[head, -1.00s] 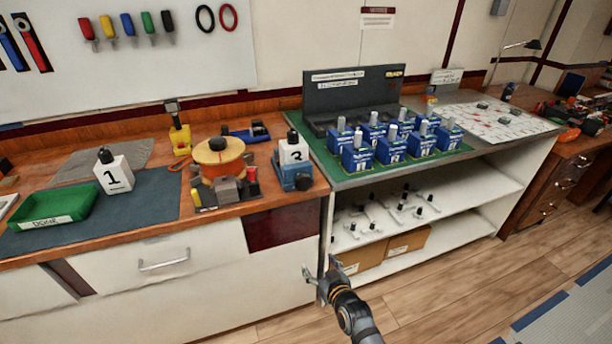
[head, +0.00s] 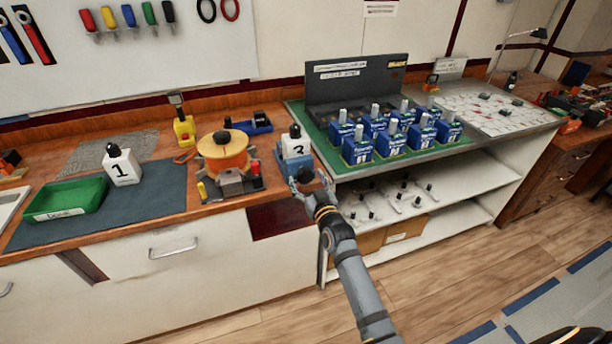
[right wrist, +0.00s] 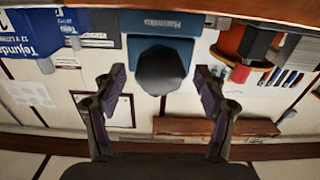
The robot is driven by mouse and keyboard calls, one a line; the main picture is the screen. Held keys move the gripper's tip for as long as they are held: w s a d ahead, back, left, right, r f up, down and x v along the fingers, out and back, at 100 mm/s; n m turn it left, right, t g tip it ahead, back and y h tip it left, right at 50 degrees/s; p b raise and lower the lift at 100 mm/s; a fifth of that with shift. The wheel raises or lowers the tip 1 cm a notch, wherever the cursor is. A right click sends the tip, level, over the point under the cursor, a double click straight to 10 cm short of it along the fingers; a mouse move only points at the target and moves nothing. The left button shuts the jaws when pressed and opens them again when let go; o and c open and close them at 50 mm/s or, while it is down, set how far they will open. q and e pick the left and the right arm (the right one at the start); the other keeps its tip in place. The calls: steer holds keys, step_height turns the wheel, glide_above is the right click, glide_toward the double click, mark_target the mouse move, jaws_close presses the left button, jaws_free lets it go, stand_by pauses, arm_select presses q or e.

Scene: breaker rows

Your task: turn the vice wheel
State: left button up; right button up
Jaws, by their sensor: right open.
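My right gripper (head: 309,184) is at the wheel. In the right wrist view my right gripper (right wrist: 158,80) is open, with one finger on each side of the wheel and visible gaps. Whether the fingers reach past it is hard to tell. My left gripper is out of view.
Left of the vice are an orange spool (head: 222,150), a grey clamp-like fixture (head: 232,182) and a green tray (head: 66,200). Right of it, a shelf unit holds blue breakers (head: 392,140) in rows on a green mat. Open floor lies in front.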

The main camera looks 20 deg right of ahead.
steer(key=shift+w, duration=0.65)
steer(key=c, duration=1.1)
steer(key=shift+m, duration=0.3)
steer(key=shift+c, duration=0.2)
steer(key=o, duration=1.1)
steer(key=shift+o, duration=0.2)
steer(key=s, duration=1.2)
steer(key=shift+d, duration=0.2)
